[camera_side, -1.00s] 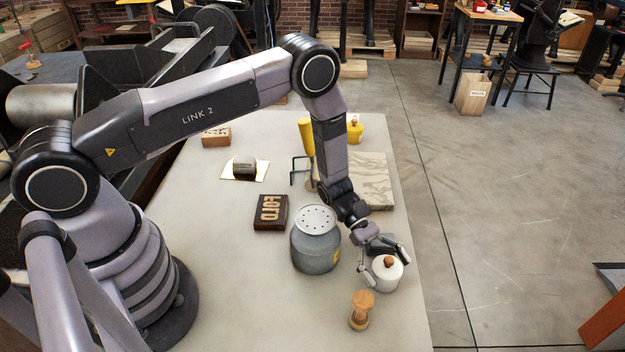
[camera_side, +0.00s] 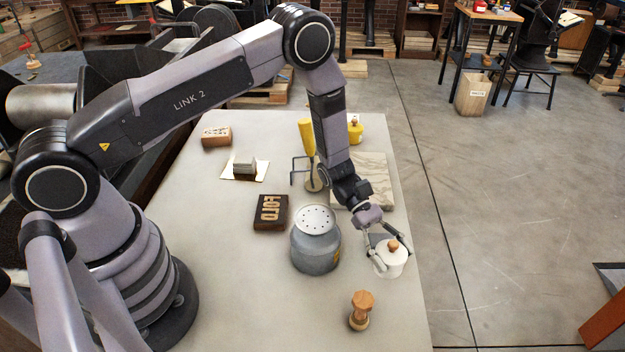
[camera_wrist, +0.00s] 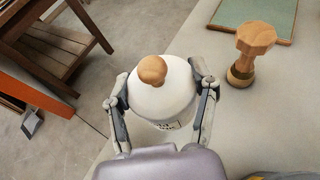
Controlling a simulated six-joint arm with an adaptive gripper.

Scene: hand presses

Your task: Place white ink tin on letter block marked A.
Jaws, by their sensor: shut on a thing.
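The white ink tin (camera_side: 391,264), with a round wooden knob on its lid, is near the right edge of the grey table. My gripper (camera_side: 387,253) is shut on it, with one finger on each side. The wrist view shows the tin (camera_wrist: 160,103) between both fingers of my gripper (camera_wrist: 161,92); its label is partly hidden. Whether its base touches the table is hard to tell.
A grey can (camera_side: 316,250) with a perforated lid stands left of my gripper. A wooden-handled stamp (camera_side: 361,310) is in front.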

